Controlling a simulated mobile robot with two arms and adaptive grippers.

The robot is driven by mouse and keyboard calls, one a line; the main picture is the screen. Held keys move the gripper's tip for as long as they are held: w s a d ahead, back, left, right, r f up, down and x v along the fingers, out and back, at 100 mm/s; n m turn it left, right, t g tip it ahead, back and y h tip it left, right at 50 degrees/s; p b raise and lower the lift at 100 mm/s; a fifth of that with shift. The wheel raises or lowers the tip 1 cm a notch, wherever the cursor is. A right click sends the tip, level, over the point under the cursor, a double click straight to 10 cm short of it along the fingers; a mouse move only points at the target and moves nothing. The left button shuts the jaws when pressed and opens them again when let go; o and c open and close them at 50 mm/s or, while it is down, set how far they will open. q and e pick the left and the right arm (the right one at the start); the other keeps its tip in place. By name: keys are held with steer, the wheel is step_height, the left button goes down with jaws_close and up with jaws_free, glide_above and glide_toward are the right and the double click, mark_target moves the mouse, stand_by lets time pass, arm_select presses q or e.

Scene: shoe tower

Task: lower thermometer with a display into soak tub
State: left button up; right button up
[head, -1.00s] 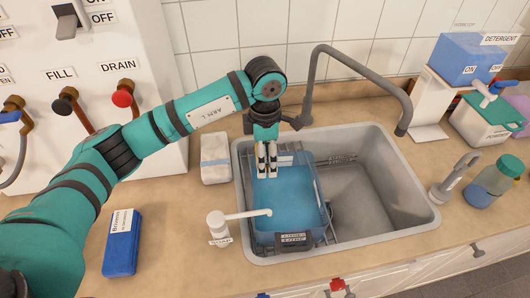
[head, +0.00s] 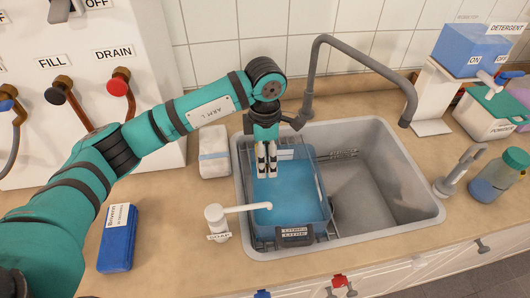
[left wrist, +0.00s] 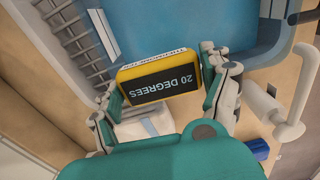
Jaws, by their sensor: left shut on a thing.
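The soak tub (head: 322,205), holding blue water, sits in the left part of the grey sink. My left gripper (head: 266,172) points down over the back left part of the tub. In the left wrist view, my left gripper (left wrist: 168,88) is shut on the thermometer (left wrist: 160,82), a yellow block with a black display reading "20 DEGREES". The thermometer cannot be made out in the head view. I cannot tell whether it touches the water. My right gripper is not in view.
A white soap spout (head: 217,222) reaches over the tub's front left. A tall faucet (head: 312,80) arches over the sink (head: 400,190), whose right part is empty. A pale block (head: 214,157) and a blue box (head: 117,240) lie on the counter at left.

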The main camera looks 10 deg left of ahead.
arm_select(q)
steer(key=b, duration=0.5)
glide_above(265, 185)
steer(key=shift+f, duration=2.8)
steer(key=shift+f+b, duration=1.9)
steer(key=shift+f, duration=0.5)
steer(key=o, duration=1.1)
step_height(265, 185, up, 8)
steer(key=shift+f, duration=0.1)
steer(key=shift+s+r, duration=0.1)
steer(key=shift+r, duration=0.15)
